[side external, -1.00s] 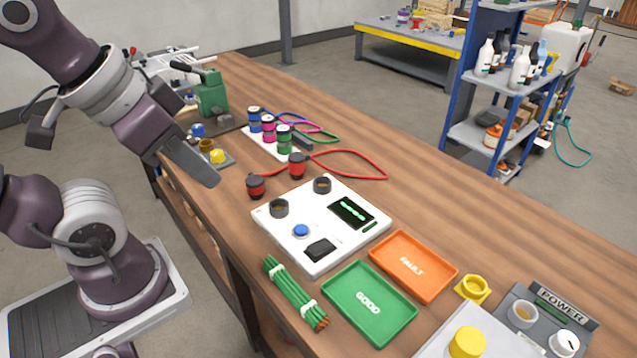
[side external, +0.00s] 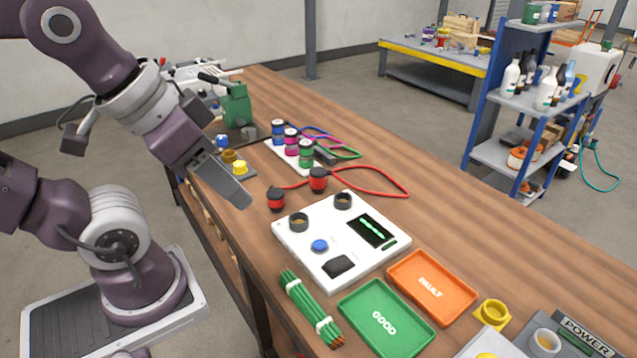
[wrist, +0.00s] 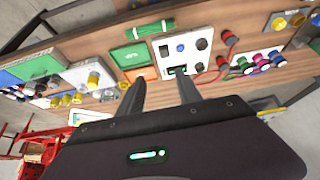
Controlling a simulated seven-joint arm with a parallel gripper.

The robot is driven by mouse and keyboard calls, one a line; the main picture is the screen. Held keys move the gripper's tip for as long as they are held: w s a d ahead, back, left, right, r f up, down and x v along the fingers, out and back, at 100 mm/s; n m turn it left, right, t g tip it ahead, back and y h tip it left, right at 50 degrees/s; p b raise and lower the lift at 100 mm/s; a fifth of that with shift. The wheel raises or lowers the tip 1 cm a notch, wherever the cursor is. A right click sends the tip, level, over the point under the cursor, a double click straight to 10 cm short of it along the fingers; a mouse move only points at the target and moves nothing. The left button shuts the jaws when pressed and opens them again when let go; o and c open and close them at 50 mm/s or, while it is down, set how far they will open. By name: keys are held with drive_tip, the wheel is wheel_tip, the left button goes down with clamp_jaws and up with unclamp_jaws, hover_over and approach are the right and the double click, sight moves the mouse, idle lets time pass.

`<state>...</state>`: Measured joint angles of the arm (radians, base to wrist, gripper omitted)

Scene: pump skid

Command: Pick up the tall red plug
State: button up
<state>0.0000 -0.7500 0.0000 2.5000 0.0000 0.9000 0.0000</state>
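Two red plugs with black tops stand on the wooden bench and are joined by a red cable. One red plug (side external: 276,202) is nearer the bench's front edge; the other (side external: 318,183) stands just beyond it, by the cable loop. They look similar in height, so I cannot tell which is the tall one. In the wrist view they are small, at upper right, near the red cable (wrist: 229,52). My gripper (side external: 246,203) hangs above and left of the near plug in the side view. In the wrist view my gripper (wrist: 160,88) has its fingers apart and nothing between them.
A white tester box (side external: 305,265) with two dark ring sockets stands beside the plugs. Blue, magenta and green plugs (side external: 291,142) stand on a white strip behind. Green wires (side external: 310,308), a green tray (side external: 348,337) and an orange tray (side external: 462,308) lie nearer the camera.

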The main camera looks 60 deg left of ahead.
drive_tip(key=o, duration=0.5)
drive_tip(key=shift+c, duration=0.2)
drive_tip(key=shift+w, duration=0.1)
